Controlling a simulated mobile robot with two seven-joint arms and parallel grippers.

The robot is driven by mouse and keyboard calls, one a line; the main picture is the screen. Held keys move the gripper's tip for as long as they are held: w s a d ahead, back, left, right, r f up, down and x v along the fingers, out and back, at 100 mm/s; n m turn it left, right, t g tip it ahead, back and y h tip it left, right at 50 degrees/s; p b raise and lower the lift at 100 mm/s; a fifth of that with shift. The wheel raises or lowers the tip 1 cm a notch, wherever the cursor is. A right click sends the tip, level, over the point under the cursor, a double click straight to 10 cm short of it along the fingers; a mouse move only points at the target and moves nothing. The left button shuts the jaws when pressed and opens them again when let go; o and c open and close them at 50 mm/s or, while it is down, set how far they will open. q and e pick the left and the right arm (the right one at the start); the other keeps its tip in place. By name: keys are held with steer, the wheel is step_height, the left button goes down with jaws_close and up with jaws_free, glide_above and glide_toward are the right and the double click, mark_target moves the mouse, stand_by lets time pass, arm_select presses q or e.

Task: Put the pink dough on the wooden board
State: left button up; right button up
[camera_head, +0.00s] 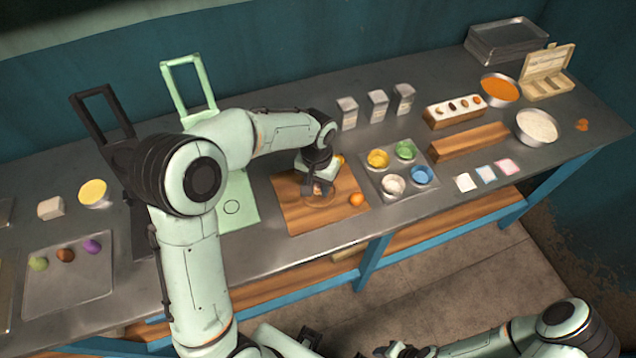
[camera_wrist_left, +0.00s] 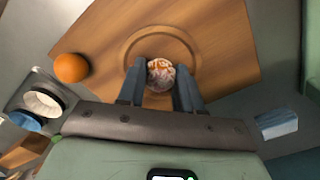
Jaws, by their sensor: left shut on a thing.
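The wooden board (camera_head: 291,222) lies on the metal table, with a round groove, and fills much of the left wrist view (camera_wrist_left: 220,35). My left gripper (camera_head: 318,189) is above the board, pointing down. In the left wrist view its fingers (camera_wrist_left: 160,85) are shut on a pinkish-white marbled ball (camera_wrist_left: 160,74), seen over the groove; this looks like the pink dough. I cannot tell whether it touches the board. An orange ball (camera_head: 357,199) sits at the board's right corner. My right arm is low at the bottom right; its fingers are not clear.
A tray (camera_head: 398,170) with yellow, green, white and blue bowls stands right of the board. A green cutting board (camera_head: 238,210) lies left of it. A tray (camera_head: 70,285) with green, brown and purple balls is far left. Several small cartons (camera_head: 377,106) stand behind.

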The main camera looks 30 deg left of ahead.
arm_select(q)
steer(key=shift+f, duration=0.1)
steer(key=o, duration=1.6)
steer(key=shift+r+p, duration=1.05)
steer(key=shift+r, duration=1.1)
steer(key=shift+r+p, duration=0.65)
steer(key=shift+r, duration=0.75)
arm_select(e)
steer(key=w+r, duration=0.1)
steer(key=r, duration=0.1)
steer(key=w+r, duration=0.2)
steer(key=shift+w+r, duration=0.25)
